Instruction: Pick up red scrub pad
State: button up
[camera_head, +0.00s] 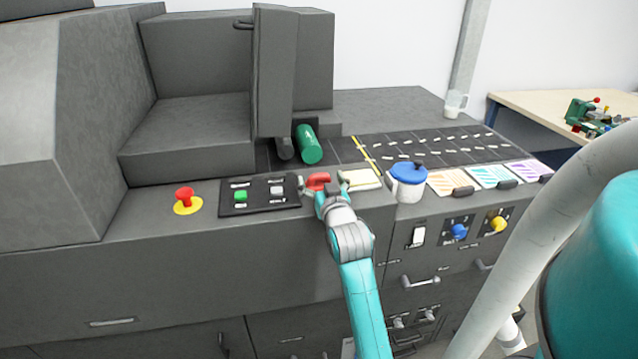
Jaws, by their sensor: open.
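The red scrub pad (318,180) lies on the grey machine's front ledge, between the button panel and a cream pad. Its lower part is hidden behind my gripper. My gripper (324,193) is open and right at the near side of the red pad, with its fingers overlapping it in the picture. I cannot tell whether the fingers touch the pad.
A cream pad (360,179) lies just right of the red pad. A white pot with a blue lid (408,181) stands further right. Left are a button panel (259,195) and a red mushroom button (186,197). A green roller (308,145) is behind.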

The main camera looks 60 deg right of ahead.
jog(key=c, duration=1.2)
jog(key=shift+r, duration=0.1)
jog(key=shift+c, duration=0.2)
